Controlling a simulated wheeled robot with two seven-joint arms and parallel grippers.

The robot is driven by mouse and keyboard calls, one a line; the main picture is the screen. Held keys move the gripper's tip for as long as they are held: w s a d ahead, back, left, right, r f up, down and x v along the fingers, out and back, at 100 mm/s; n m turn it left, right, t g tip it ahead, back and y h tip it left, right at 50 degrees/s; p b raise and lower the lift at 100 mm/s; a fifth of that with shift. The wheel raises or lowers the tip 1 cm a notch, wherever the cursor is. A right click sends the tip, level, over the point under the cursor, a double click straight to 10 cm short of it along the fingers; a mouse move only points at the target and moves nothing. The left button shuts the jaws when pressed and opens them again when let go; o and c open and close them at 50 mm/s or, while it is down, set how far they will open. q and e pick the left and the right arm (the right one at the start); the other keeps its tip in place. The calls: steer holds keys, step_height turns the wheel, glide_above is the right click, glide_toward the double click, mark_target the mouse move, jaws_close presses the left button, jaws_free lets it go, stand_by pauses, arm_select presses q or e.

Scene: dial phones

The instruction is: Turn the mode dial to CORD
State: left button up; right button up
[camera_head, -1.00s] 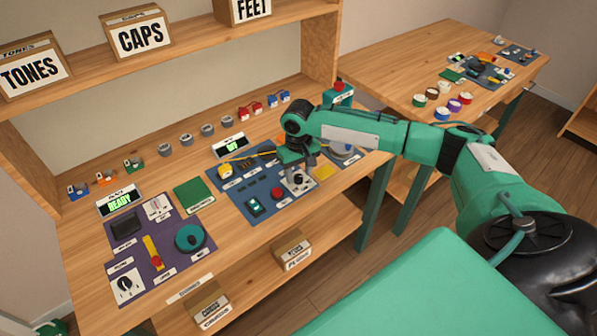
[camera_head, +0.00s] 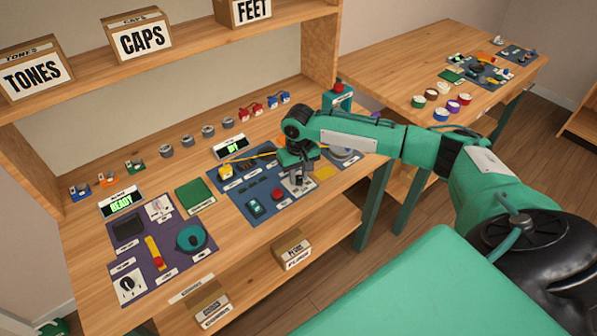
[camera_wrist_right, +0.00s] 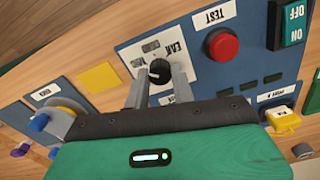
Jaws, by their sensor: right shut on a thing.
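A small black dial knob (camera_wrist_right: 159,71) sits on a white plate (camera_wrist_right: 140,55) on the blue panel mat. The plate's print is upside down in the right wrist view and hard to read. My right gripper (camera_wrist_right: 160,78) is shut on the knob, one finger on each side. In the head view my right gripper (camera_head: 298,172) comes down over the white dial plate (camera_head: 299,186) and hides the knob, so its pointing direction cannot be told there. My left gripper is not in view.
Beside the dial are a red button (camera_wrist_right: 222,46) and a green ON/OFF switch (camera_wrist_right: 288,22). A yellow pad (camera_wrist_right: 99,76) lies on the other side. A purple mat (camera_head: 200,268) with another dial plate (camera_head: 128,286) is at the left. A shelf (camera_head: 190,35) stands behind.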

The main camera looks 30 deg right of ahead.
mark_target(299, 177)
steer(key=m+p, duration=0.2)
steer(key=p, duration=0.2)
steer(key=m+p, duration=0.3)
steer(key=p, duration=0.1)
steer(key=m+p, duration=0.3)
steer(key=p, duration=0.2)
steer(key=shift+r, duration=0.25)
steer(key=shift+f+m+p, duration=0.2)
steer(key=shift+m+p, duration=0.9)
steer(key=shift+p, duration=0.05)
steer(key=shift+d, duration=0.1)
steer(key=o, duration=1)
step_height(299, 177, up, 14)
steer(key=b, duration=0.3)
steer(key=shift+f, duration=0.15)
